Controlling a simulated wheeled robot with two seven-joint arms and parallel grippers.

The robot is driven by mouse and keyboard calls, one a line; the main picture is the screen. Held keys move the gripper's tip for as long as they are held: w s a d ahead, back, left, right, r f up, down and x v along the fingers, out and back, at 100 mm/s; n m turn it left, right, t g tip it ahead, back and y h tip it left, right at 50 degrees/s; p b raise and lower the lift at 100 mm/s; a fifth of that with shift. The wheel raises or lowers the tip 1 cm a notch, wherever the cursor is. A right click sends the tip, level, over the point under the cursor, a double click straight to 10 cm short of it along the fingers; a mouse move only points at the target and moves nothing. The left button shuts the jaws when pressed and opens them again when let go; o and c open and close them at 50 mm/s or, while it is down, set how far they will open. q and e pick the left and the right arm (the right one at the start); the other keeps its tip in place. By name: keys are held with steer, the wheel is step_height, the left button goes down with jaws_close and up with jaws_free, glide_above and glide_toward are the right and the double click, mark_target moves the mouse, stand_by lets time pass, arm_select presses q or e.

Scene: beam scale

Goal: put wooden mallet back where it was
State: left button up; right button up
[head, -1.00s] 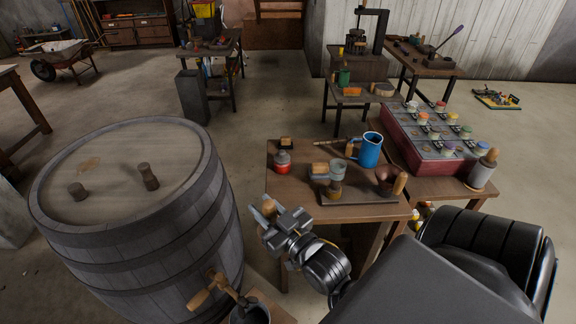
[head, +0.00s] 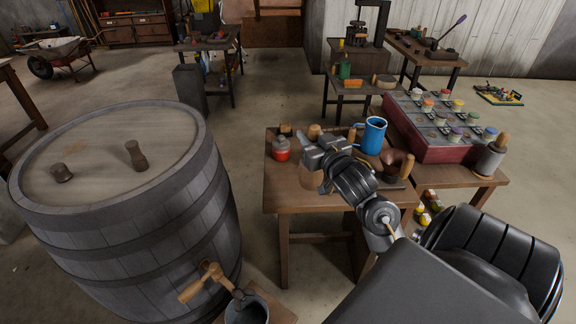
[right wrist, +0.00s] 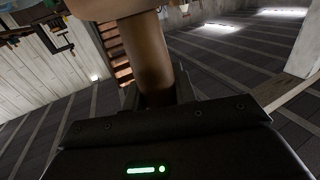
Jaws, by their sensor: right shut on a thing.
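My right gripper (head: 312,155) is shut on the wooden mallet (head: 310,181) above the left part of the small table (head: 290,200). In the head view, a wooden end (head: 314,131) sticks up above the jaws and a paler wooden part shows below them. In the right wrist view, the mallet's brown handle (right wrist: 147,55) rises from the jaws to a wider wooden part (right wrist: 105,8) at the top edge. I cannot tell whether the mallet touches the tabletop. My left gripper is not in view.
A red-topped pot (head: 281,150) stands left of the gripper, a blue jug (head: 373,136) and a brown mortar (head: 397,163) right. A red rack with jars (head: 440,150) is beside the table. A big barrel (head: 120,220) stands left. The table's front left is bare.

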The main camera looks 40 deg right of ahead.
steer(key=shift+w, duration=0.2)
steer(key=w+d+f, duration=0.3)
steer(key=w+f, duration=1)
steer(key=shift+d+b, duration=0.2)
steer(key=shift+b, duration=0.1)
steer(key=o, duration=0.5)
steer(key=shift+f, duration=0.15)
steer(key=o, duration=0.5)
steer(key=shift+c, duration=0.2)
